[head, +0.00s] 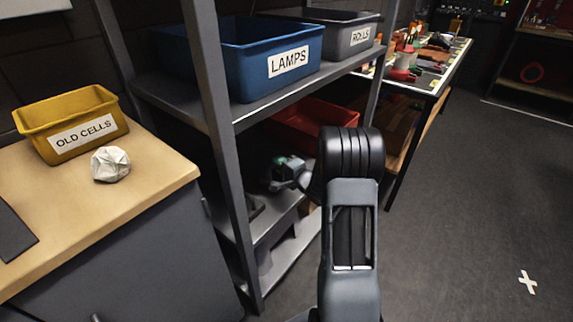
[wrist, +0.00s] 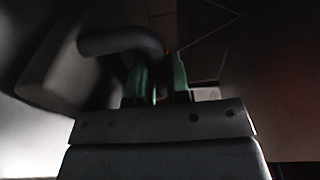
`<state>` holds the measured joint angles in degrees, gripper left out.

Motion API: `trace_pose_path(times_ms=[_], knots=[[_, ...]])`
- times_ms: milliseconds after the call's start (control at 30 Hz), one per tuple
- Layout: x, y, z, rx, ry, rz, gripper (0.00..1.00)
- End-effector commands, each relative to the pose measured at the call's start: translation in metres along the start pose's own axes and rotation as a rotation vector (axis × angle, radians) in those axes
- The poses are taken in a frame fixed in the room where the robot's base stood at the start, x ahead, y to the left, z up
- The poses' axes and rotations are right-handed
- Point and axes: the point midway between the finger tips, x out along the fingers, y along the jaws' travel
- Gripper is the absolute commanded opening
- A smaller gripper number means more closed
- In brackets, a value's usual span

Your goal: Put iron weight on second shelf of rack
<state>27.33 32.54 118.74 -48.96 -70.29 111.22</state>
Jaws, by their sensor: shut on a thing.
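The rack (head: 220,130) is a grey metal frame with shelves one above another. My gripper (head: 284,167) reaches between its upper shelf (head: 262,108) and the shelf below (head: 272,222). In the wrist view, the green fingers of my gripper (wrist: 160,82) are shut on the curved dark handle of the iron weight (wrist: 115,40). The weight's wide grey body (wrist: 52,70) lies to the left of the fingers. In the head view the weight is hard to pick out in the shadow, and I cannot tell whether it touches the shelf.
A blue LAMPS bin (head: 245,62) and a grey ROLLS bin (head: 352,38) stand on the upper shelf. A red bin (head: 318,112) sits below it, behind my arm. A yellow OLD CELLS bin (head: 70,120) and crumpled paper (head: 110,164) are on the left counter.

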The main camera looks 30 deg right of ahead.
Motion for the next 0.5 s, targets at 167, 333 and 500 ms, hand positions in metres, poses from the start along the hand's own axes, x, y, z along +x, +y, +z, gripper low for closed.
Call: trace_pose_path(times_ms=[167, 333, 500], knots=[[0.009, 0.004, 0.0, -0.006, 0.0, -0.013, 0.0], [0.011, 0.006, 0.0, -0.006, 0.0, -0.013, 0.0], [0.016, 0.013, 0.001, -0.005, 0.0, -0.013, 0.0]])
